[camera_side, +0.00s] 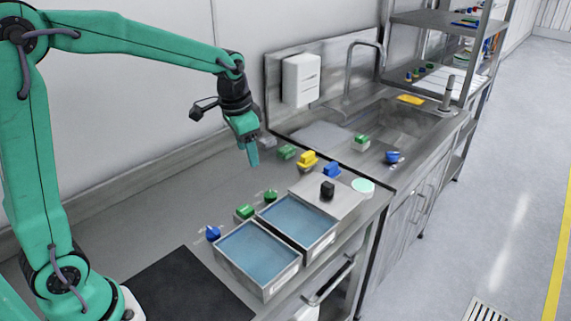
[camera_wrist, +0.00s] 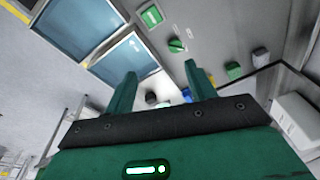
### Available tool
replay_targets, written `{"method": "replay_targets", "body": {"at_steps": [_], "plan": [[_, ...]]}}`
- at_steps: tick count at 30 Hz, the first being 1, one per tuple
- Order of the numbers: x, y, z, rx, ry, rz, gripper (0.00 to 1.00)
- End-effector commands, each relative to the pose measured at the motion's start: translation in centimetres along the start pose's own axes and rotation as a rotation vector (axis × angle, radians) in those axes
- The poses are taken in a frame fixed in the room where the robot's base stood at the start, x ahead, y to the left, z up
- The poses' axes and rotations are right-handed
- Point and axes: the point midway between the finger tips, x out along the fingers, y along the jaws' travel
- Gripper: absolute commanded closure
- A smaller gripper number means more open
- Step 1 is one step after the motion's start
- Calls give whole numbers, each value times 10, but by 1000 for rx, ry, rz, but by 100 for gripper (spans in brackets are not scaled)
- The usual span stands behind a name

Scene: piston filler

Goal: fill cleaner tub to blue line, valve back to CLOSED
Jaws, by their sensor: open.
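Two rectangular steel tubs, a near one (camera_side: 238,280) and a far one (camera_side: 316,249), stand side by side on the counter with blue liquid in both. Their labels are unreadable; I cannot tell which is the cleaner tub, and I make out no blue line. Beside them are a blue knob (camera_side: 213,233), a green block (camera_side: 245,211) and a green knob (camera_side: 270,195). The green knob also shows in the wrist view (camera_wrist: 176,46). Which is the valve, and its setting, is unclear. My gripper (camera_side: 254,160) is open and empty above the counter, behind the tubs.
Green (camera_side: 287,152), yellow (camera_side: 307,159) and blue (camera_side: 332,170) pieces sit along the counter toward the sink. A black knob (camera_side: 327,188) stands on a steel plate. The sink (camera_side: 400,120) and a tall faucet (camera_side: 365,60) are beyond.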

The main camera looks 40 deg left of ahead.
Motion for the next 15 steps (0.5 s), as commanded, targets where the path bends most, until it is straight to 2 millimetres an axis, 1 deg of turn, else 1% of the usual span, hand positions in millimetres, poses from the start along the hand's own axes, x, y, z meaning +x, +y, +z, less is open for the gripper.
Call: {"method": "replay_targets", "body": {"at_steps": [1, 5, 9, 15], "plan": [[10, -4, -6, 13, -16, 7, 45], [34, -14, -21, 50, -48, 20, 45], [62, -23, -34, 90, -81, 37, 45], [102, -34, -48, 143, -124, 62, 45]]}}
